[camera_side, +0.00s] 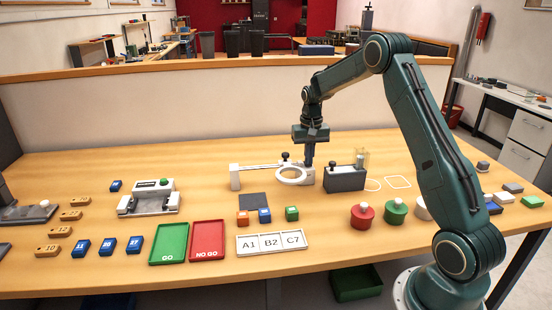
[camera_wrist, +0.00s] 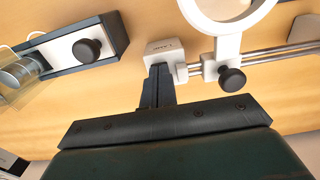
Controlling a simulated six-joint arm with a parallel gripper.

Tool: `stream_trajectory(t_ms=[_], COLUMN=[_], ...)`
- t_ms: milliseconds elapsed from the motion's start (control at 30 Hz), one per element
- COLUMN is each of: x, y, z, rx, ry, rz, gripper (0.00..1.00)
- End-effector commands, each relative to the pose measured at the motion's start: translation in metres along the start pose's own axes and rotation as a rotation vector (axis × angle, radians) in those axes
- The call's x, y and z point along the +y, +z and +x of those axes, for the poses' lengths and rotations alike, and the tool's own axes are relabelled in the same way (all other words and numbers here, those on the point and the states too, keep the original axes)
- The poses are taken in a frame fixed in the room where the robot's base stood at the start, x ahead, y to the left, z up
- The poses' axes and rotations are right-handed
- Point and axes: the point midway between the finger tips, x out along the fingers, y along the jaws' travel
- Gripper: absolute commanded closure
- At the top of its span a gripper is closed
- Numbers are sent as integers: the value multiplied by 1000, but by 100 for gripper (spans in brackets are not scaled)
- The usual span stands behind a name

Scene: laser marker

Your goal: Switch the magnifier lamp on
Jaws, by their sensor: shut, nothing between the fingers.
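The magnifier lamp is a white ring (camera_side: 293,174) on a rail with a white end block and a dark knob, on the table's middle. In the wrist view its ring (camera_wrist: 228,14) is at the top, with a black knob (camera_wrist: 232,80) below it. A small white block (camera_wrist: 166,50) with a dark mark sits beside the ring's mount. My gripper (camera_side: 309,164) points down at the ring's right rear side. In the wrist view its fingertips (camera_wrist: 160,68) are together and empty, at or very near the white block's edge; I cannot tell whether they touch. No clear glow shows on the ring.
A dark grey box with a black knob (camera_wrist: 87,50) stands close to the right of the lamp in the side view, with a clear cylinder beside it. Small coloured blocks (camera_side: 264,215) and a label plate (camera_side: 272,243) lie in front. The table behind the lamp is clear.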

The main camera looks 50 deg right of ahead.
Motion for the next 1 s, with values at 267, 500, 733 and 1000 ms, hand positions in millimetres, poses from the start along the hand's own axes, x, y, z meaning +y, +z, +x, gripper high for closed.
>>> stream_trajectory(t_ms=[267,500,733,1000], x=[0,0,0,0], y=[0,0,0,0], z=[4,4,-7,-23], rx=[-1,-1,1,2], ry=[0,0,0,0], rz=[0,0,0,0], gripper=[100,100,100,100])
